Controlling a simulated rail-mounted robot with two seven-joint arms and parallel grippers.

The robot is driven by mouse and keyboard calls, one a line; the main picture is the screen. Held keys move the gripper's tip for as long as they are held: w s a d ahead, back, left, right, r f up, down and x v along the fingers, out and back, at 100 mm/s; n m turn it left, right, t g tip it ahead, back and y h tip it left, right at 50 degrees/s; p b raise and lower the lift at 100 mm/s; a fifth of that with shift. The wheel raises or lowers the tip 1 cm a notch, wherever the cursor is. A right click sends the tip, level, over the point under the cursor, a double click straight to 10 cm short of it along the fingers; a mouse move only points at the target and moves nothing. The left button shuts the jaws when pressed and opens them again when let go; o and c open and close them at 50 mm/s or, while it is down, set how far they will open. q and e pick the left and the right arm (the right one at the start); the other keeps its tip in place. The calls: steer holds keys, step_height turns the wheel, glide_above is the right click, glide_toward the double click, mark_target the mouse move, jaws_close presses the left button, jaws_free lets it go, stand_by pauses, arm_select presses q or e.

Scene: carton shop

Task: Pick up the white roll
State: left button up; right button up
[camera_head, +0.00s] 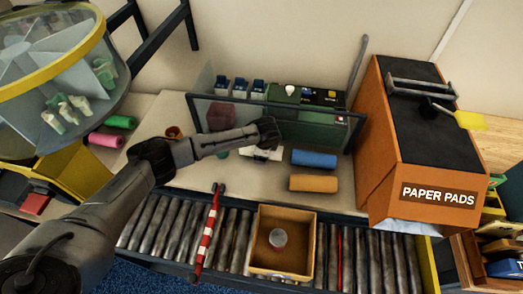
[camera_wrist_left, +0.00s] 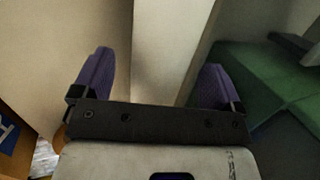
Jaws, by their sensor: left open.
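My left arm reaches in from the left in the head view, and its gripper (camera_head: 268,138) is over the back of the worktable, by the dark-framed clear panel. In the left wrist view the gripper (camera_wrist_left: 158,85) is open, with its purple finger pads wide apart. A pale upright surface (camera_wrist_left: 168,45) shows beyond and between the fingers; I cannot tell whether it is the white roll. A small white thing (camera_head: 262,154) shows just below the gripper in the head view, partly hidden. No white roll shows clearly. My right gripper is out of view.
Blue (camera_head: 314,159) and orange (camera_head: 313,183) rolls lie right of the gripper; pink (camera_head: 105,140) and green (camera_head: 120,122) rolls lie left. An open carton (camera_head: 254,268) holding a grey round thing (camera_head: 278,238) sits on the roller conveyor. The PAPER PADS cabinet (camera_head: 385,160) stands right.

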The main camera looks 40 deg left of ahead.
arm_select(q)
steer(key=shift+w+a+f, duration=0.1)
steer(key=shift+a+f, duration=0.1)
steer(key=shift+f, duration=0.4)
steer(key=c, duration=1.1)
steer(key=shift+r, duration=0.15)
